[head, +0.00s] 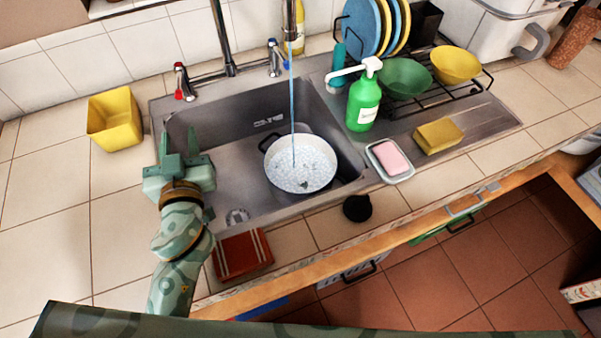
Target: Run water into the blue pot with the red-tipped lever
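The pot (272,178) stands upright in the sink basin (220,180). It looks pale with a thin dark rim, and I cannot make out blue on it. A bluish stream of water (292,100) falls from the spout (289,18) into the pot, and its contents look rippled. The red-tipped lever (181,82) is at the back left of the sink, and a blue-tipped lever (274,58) is right of the tap column. My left gripper (178,147) is over the left edge of the sink, fingers apart and empty, nearer than the red-tipped lever and not touching it. My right gripper is not visible.
A yellow container (115,120) stands left of the sink. A green soap bottle (364,100), a soap dish (405,176), a sponge (438,135) and a dish rack (420,100) are on the right. The left counter is mostly clear.

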